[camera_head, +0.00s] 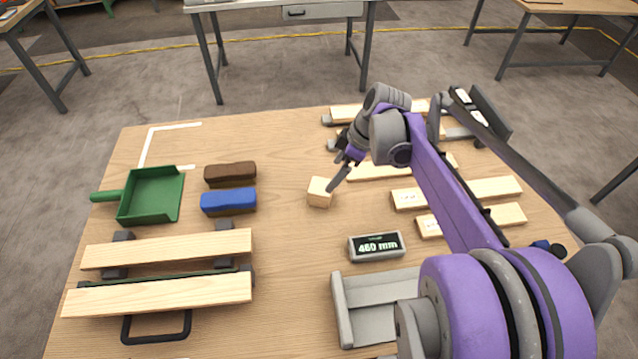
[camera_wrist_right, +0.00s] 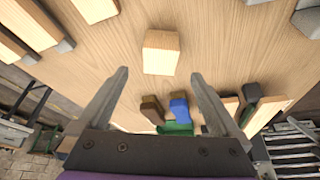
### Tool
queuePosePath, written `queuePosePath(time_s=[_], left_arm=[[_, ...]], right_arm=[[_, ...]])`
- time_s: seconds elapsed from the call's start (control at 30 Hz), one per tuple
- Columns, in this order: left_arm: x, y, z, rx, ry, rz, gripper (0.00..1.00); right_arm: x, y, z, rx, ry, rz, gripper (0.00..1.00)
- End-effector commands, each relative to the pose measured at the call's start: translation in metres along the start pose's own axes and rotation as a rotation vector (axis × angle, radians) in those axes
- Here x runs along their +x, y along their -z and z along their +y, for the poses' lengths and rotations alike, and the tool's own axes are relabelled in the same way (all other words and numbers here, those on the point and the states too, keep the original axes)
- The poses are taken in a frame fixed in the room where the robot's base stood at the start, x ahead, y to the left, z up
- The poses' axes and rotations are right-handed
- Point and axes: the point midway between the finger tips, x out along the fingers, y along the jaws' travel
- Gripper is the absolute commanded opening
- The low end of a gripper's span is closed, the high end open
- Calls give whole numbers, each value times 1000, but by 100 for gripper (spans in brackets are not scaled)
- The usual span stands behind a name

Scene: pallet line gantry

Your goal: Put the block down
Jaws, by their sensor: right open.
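The block appears to rest on the table, apart from the fingers. My left gripper is not in view.
A blue block-shaped brush (camera_head: 228,200), a brown one (camera_head: 230,173) and a green dustpan (camera_head: 152,194) lie left. Planks on clamps (camera_head: 165,249) lie front left. A display reading 460 mm (camera_head: 377,246) and a grey tray (camera_head: 343,310) stand in front; several planks (camera_head: 495,188) lie right.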

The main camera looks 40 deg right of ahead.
Motion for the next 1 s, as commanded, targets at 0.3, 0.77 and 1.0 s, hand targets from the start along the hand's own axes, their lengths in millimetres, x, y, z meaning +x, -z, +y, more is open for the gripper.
queuePosePath(time_s=[0.3,0.77,1.0], left_arm=[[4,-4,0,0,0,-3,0],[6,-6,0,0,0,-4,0],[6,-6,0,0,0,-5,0]], right_arm=[[43,1,0,3,5,8,100],[95,-3,2,3,4,8,100],[107,-3,2,5,3,8,100]])
